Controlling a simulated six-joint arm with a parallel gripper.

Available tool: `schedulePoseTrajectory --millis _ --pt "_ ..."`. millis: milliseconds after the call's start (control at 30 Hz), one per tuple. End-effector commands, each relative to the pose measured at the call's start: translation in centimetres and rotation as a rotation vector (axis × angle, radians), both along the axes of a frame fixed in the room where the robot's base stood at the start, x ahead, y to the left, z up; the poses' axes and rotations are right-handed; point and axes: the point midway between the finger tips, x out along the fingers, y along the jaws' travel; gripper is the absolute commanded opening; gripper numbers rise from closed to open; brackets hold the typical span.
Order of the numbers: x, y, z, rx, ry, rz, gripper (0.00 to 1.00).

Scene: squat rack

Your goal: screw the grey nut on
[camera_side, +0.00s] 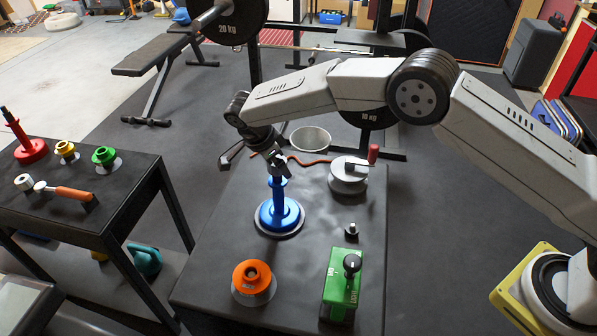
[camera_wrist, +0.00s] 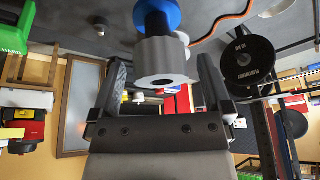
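A blue stand with a broad round foot (camera_side: 279,215) and an upright post is on the dark table in the side view. Its blue part also shows at the top of the wrist view (camera_wrist: 158,16). A grey nut (camera_wrist: 163,58), round with a hole in its near face, is in line with the blue part in the wrist view. My gripper (camera_side: 276,172) is over the top of the post, pointing down. In the wrist view its two fingers (camera_wrist: 162,72) stand apart on either side of the nut, with a gap showing at the left. The thread is hidden.
An orange round piece (camera_side: 252,276), a green box with a black knob (camera_side: 341,287) and a small dark knob (camera_side: 351,231) are nearer the front. A side bench (camera_side: 130,175) holds coloured pieces.

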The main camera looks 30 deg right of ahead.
Motion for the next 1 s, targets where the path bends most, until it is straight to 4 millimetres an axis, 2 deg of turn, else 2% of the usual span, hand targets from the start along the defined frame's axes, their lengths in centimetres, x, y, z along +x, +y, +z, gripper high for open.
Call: schedulePoseTrajectory --millis 267,1000 --pt "0.0 0.1 0.4 0.001 -0.002 0.003 1.00" --pt "0.0 2.1 5.0 0.001 -0.003 0.004 1.00"
